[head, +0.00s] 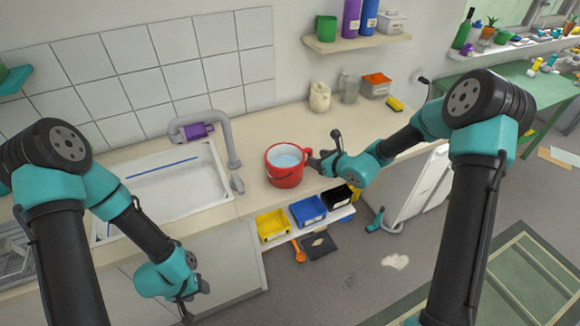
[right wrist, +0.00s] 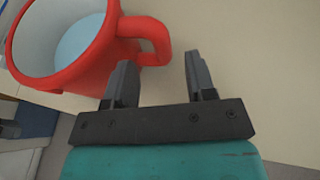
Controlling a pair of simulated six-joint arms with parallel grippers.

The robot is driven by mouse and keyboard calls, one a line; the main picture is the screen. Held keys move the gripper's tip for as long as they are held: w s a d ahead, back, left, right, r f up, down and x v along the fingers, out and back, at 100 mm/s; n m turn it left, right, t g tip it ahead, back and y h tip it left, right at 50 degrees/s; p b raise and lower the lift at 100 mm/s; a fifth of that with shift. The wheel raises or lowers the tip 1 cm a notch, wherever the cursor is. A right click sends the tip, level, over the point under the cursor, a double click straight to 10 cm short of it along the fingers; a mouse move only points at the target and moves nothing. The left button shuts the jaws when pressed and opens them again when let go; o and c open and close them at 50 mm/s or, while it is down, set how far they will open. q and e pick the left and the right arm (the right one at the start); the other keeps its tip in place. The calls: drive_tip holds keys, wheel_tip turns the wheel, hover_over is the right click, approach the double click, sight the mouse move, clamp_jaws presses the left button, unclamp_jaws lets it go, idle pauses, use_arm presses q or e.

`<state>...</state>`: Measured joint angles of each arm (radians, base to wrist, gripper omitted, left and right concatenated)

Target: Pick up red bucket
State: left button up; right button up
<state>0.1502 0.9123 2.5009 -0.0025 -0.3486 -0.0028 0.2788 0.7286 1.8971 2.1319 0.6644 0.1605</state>
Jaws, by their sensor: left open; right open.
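The red bucket (head: 284,173) stands upright on the counter to the right of the sink, with pale blue liquid or lining inside. Its red handle shows on its right side. In the right wrist view the bucket (right wrist: 90,75) fills the upper left, and its handle (right wrist: 153,42) lies just beyond my fingers. My right gripper (head: 318,160) is open and empty beside the handle; its two fingers (right wrist: 160,80) show apart in the wrist view. I cannot tell whether a finger touches the bucket. My left gripper (head: 193,304) is low in front of the cabinet, away from the bucket.
The white sink (head: 175,185) and grey faucet (head: 230,140) are left of the bucket. Yellow (head: 272,225), blue (head: 308,210) and black (head: 338,197) bins sit below the counter edge. A cream jug (head: 320,97) and an orange-topped box (head: 376,85) stand behind. The counter between is clear.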

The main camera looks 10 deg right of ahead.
sight(310, 155)
drive_tip(key=shift+w, duration=0.1)
drive_tip(key=x, duration=0.5)
drive_tip(key=shift+d+f, duration=0.1)
idle(0.3)
drive_tip(key=shift+c, duration=0.5)
clamp_jaws()
